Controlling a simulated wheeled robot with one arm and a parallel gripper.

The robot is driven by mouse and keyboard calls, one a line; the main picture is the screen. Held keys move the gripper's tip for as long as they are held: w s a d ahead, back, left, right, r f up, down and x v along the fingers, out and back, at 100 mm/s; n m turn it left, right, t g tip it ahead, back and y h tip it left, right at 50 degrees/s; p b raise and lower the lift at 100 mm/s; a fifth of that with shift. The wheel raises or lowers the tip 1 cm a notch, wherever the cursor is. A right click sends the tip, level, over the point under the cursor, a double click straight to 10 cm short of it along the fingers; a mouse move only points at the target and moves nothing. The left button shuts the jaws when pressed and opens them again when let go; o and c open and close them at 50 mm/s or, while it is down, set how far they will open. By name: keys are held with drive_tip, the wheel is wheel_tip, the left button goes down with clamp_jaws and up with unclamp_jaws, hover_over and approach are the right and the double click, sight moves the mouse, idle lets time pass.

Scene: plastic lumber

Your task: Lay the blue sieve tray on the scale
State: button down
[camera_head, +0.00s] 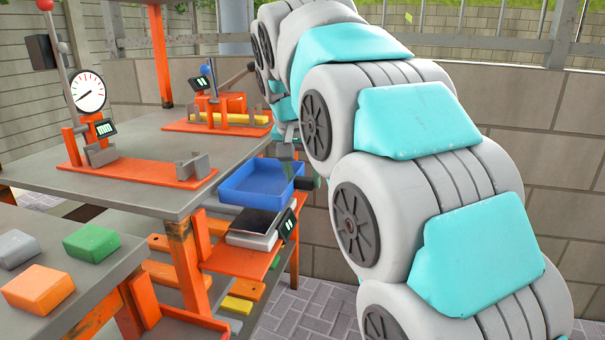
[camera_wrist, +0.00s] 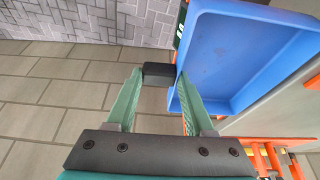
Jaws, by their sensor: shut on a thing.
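The blue sieve tray (camera_head: 248,197) is level, with its open side up, and looks empty. In the wrist view the tray (camera_wrist: 228,62) fills the upper right. My gripper (camera_wrist: 158,75) is shut on the tray's black handle block (camera_wrist: 157,70), which sits between the green fingertips. In the head view the handle (camera_head: 305,183) shows at the tray's right side, and my fingers are only partly visible. The scale (camera_head: 252,238), with a dark plate and a green-lit display, stands on a lower orange shelf below the tray. The tray overlaps it in view; I cannot tell whether they touch.
A grey table (camera_head: 130,190) left of the tray holds an orange dial gauge stand (camera_head: 130,168) and another orange fixture (camera_head: 215,126). A nearer table carries green (camera_head: 91,243), orange (camera_head: 38,289) and grey blocks. A block wall (camera_head: 540,140) stands behind my arm.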

sight(302, 186)
idle(0.4)
drive_tip(key=shift+f+b, duration=1.05)
drive_tip(key=shift+f, duration=0.75)
drive_tip(key=shift+f+b, duration=0.35)
drive_tip(key=shift+f, duration=0.3)
drive_tip(key=shift+c, duration=1)
unclamp_jaws()
drive_tip(key=v, duration=0.7)
drive_tip(key=shift+r, duration=0.4)
drive_tip(key=shift+s, duration=0.15)
